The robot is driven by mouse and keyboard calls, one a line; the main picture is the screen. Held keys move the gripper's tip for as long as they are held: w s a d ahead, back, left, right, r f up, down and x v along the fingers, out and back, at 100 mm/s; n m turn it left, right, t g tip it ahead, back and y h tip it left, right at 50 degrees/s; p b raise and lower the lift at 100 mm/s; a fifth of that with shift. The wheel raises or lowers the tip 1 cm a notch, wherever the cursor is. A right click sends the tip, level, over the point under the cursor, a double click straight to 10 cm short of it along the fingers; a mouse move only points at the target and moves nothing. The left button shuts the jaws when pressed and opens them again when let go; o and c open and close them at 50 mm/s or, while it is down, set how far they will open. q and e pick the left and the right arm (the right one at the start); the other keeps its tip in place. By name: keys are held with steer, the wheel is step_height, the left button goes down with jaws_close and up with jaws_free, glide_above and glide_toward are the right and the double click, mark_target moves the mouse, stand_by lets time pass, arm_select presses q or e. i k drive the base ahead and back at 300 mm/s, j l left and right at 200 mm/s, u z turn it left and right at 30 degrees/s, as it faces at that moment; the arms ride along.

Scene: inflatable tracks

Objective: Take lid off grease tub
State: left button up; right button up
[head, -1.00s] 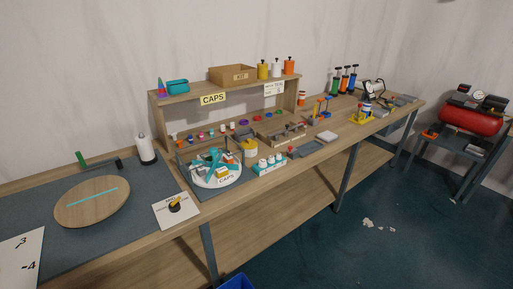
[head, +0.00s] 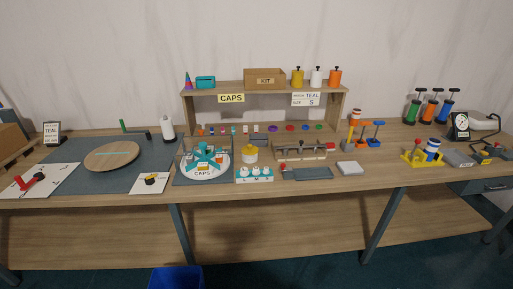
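I cannot tell for sure which thing is the grease tub; no label for it can be read. A small yellow round container (head: 250,154) with a pale top stands on the bench below the shelf, right of the white round caps carousel (head: 206,166). A blue-and-white striped round container (head: 432,149) sits by a yellow stand (head: 415,159) at the right. Neither gripper is in view.
The long wooden bench (head: 300,188) crosses the view. Its shelf (head: 225,92) holds a KIT box (head: 265,78) and several pump bottles. A wooden disc (head: 112,157) lies on the left mat. A blue bin (head: 176,278) stands on the floor in front.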

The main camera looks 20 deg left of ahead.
mark_target(249, 149)
steer(key=i+l+u, duration=0.15)
steer(key=i, duration=0.25)
steer(key=i+l+u, duration=0.1)
steer(key=i, duration=0.3)
steer(key=i+l+u, duration=0.15)
steer(key=i+l, duration=0.2)
